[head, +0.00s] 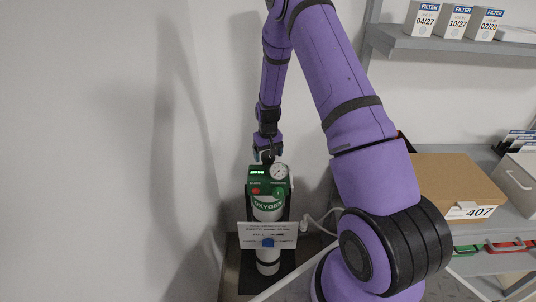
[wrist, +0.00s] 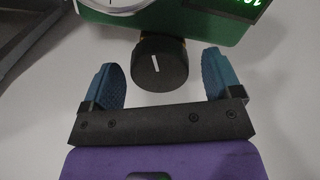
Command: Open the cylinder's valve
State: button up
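The oxygen cylinder (head: 267,214) stands upright in the corner, its green head carrying a round gauge (head: 278,171) and a lit display (head: 257,172). In the wrist view the valve is a black round knob (wrist: 161,69) with a white line, below the green housing (wrist: 210,28). My gripper (head: 267,152) is at the top of the cylinder. In the wrist view my gripper (wrist: 160,62) is open, one blue finger on each side of the knob, with gaps visible on both sides. The knob is hard to make out in the head view.
A white card (head: 254,229) with partly unreadable text hangs in front of the cylinder. Walls stand close to its left and behind it. On the right are shelves with a cardboard box (head: 455,182) marked 407 and filter boxes (head: 452,21). A white hose (head: 318,221) runs beside the cylinder.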

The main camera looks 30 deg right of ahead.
notch_tip(320, 180, up, 11)
dwell(0.7)
dwell(0.4)
notch_tip(320, 180, up, 12)
jog(key=t, duration=0.1)
send_over(268, 154)
jog(key=s+a, duration=0.3)
jog(key=a, duration=0.1)
jog(key=s+a+r+n+t, duration=0.1)
jog(key=s+a+r, duration=0.4)
jog(key=s+r, duration=0.45)
jog(key=s+a+r+t, duration=0.1)
jog(key=s+a+r, duration=0.2)
jog(key=s, duration=0.8)
jog(key=s+a+r+n+t, duration=0.1)
jog(key=s+a+r+t, duration=0.1)
jog(key=s+r, duration=0.5)
jog(key=s+a, duration=0.1)
jog(key=s, duration=0.3)
jog(key=shift+a+r, duration=0.15)
jog(key=shift+r, duration=0.05)
